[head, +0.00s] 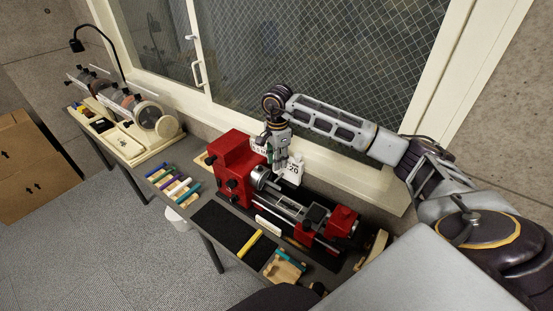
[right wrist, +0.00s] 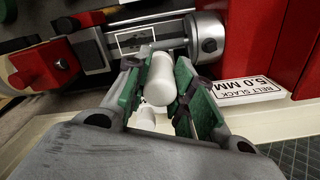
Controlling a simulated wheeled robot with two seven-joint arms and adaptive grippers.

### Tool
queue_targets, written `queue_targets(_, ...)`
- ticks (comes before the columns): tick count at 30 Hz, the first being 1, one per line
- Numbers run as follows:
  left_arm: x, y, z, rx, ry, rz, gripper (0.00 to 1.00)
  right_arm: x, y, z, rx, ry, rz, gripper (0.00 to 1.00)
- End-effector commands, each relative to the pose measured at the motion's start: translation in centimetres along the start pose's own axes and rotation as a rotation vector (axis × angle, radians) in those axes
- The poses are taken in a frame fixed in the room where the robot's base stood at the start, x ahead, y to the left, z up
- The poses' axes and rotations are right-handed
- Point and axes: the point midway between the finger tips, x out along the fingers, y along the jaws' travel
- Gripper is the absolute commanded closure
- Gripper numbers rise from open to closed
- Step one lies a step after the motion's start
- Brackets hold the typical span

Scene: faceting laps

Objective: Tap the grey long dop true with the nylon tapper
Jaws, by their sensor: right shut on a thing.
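My right gripper (head: 279,169) is over the red lathe (head: 236,165), close behind its chuck (head: 260,176). In the right wrist view its green-padded fingers (right wrist: 170,88) are shut on a white cylinder, which looks like the nylon tapper (right wrist: 162,76). The tapper's rounded end shows between the fingers. The metal chuck (right wrist: 208,34) is just beyond it, with grey metal parts to its left. I cannot make out the grey long dop apart from these parts, or whether the tapper touches anything. My left gripper is not in view.
A white "BELT SLACK 5.0 MM" card (right wrist: 246,90) stands behind the lathe by the window. The red tailstock (head: 343,219) is at the right. Coloured sticks (head: 173,185), a dark mat (head: 220,224) and a yellow stick (head: 250,243) lie along the bench front.

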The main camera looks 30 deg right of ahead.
Motion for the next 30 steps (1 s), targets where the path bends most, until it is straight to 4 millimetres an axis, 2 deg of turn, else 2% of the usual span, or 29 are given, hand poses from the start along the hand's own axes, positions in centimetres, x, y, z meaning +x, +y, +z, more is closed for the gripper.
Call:
queue_targets(21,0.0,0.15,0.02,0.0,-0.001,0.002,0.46,0.0,0.57,-0.15,0.568,-0.001,0.0,1.0)
queue_targets(30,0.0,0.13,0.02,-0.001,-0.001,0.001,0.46,0.0,0.58,-0.16,0.714,-0.002,0.0,1.0)
